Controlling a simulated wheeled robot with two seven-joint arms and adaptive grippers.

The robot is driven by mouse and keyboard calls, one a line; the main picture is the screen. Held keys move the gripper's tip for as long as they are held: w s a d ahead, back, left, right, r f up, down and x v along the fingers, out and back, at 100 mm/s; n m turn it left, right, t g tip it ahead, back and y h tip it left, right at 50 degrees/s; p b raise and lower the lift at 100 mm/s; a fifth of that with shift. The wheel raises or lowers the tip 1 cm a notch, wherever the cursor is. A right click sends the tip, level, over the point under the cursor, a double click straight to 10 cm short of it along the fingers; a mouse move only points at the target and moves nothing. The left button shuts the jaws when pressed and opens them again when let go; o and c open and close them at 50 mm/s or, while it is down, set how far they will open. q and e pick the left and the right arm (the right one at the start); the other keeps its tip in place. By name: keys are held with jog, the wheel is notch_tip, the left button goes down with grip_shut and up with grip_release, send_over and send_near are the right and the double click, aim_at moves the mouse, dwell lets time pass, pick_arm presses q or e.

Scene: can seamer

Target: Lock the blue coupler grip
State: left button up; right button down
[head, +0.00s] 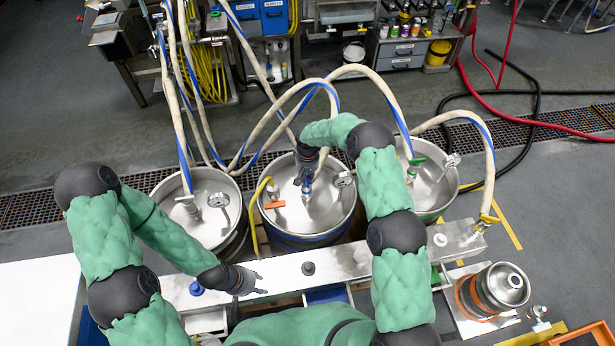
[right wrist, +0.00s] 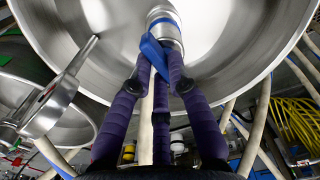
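The blue coupler grip (head: 306,186) is on the coupler at the middle of the central steel vessel (head: 325,215). In the right wrist view the blue grip (right wrist: 155,52) slants across the front of the silver coupler body (right wrist: 164,28). My right gripper (head: 307,160) reaches down over it. Its purple fingers (right wrist: 157,62) close in around the blue grip from both sides, and their tips partly hide it. My left gripper (head: 262,283) is empty, with its fingers apart, over the metal beam in front of the vessels.
An orange-handled valve (head: 273,204) and a round silver fitting (head: 343,179) sit beside the coupler. Similar vessels stand left (head: 212,225) and right (head: 432,190). Pale hoses with blue stripes arch over them. A steel beam (head: 345,264) runs in front.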

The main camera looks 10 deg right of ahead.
aim_at(307, 179)
pick_arm(q)
jog(key=shift+f, duration=0.15)
pick_arm(e)
jog(key=m+b, duration=0.3)
jog(key=m, duration=0.1)
jog(key=shift+a+f+b, duration=0.1)
jog(key=shift+b, duration=0.25)
pick_arm(q)
notch_tip(307, 179, down, 5)
jog(key=shift+f+b, duration=0.2)
jog(key=shift+b, duration=0.8)
pick_arm(e)
jog(key=m, duration=0.3)
pick_arm(q)
jog(key=shift+f+b, duration=0.5)
pick_arm(e)
jog(key=shift+a+m, duration=0.1)
jog(key=shift+m, duration=0.8)
pick_arm(q)
jog(key=shift+f, duration=0.1)
pick_arm(e)
jog(key=c, duration=1.2)
grip_release()
notch_tip(307, 179, up, 12)
jog(key=shift+r, duration=0.15)
